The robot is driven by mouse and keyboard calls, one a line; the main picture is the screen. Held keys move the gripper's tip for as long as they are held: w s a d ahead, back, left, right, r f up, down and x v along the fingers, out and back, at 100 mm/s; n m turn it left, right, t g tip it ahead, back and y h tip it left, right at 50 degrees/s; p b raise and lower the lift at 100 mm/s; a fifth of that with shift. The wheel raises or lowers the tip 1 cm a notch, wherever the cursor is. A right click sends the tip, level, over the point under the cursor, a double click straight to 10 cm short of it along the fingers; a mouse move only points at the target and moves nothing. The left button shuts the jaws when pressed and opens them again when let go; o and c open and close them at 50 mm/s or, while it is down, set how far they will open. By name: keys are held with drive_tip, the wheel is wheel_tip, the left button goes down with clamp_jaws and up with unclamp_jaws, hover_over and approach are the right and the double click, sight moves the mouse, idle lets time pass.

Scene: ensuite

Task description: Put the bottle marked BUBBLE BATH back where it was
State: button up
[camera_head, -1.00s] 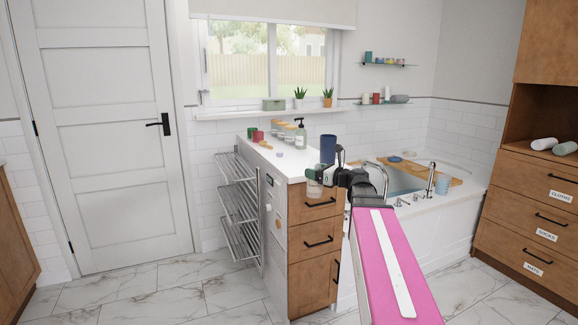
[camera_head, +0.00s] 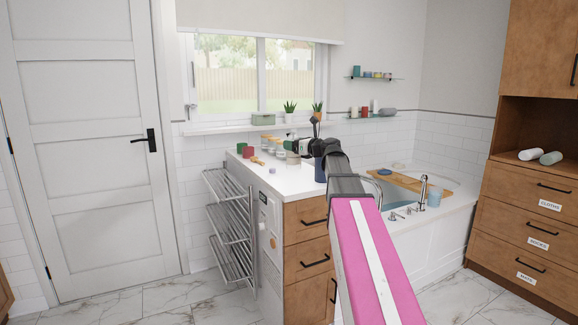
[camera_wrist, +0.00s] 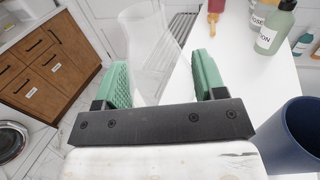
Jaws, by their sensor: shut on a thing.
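My gripper (camera_head: 298,147) is raised over the white counter, in front of the window. In the wrist view its green-padded fingers (camera_wrist: 158,80) are shut on a clear see-through container (camera_wrist: 150,40). No label on it is readable, so I cannot tell whether it is the BUBBLE BATH bottle. In the head view the held container (camera_head: 292,158) is small and seems to hang just above the counter. A pale green bottle (camera_wrist: 275,30) with a partly readable label ending in "ION" stands on the counter. No BUBBLE BATH marking is readable in any view.
A dark blue cup (camera_wrist: 288,138) stands at the counter's right edge, close to my gripper. Red and green items (camera_head: 248,151) and jars stand at the back. The counter's front (camera_head: 296,187) is clear. The bathtub (camera_head: 440,208) lies right; a metal rack (camera_head: 232,225) hangs left.

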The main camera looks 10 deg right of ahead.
drive_tip(key=w+f, duration=0.7)
drive_tip(key=f, duration=0.1)
drive_tip(key=shift+a+f, duration=0.15)
drive_tip(key=shift+a, duration=0.15)
drive_tip(key=shift+f, duration=0.1)
drive_tip(key=o, duration=1.3)
drive_tip(key=shift+c, duration=0.2)
drive_tip(key=v, duration=1.2)
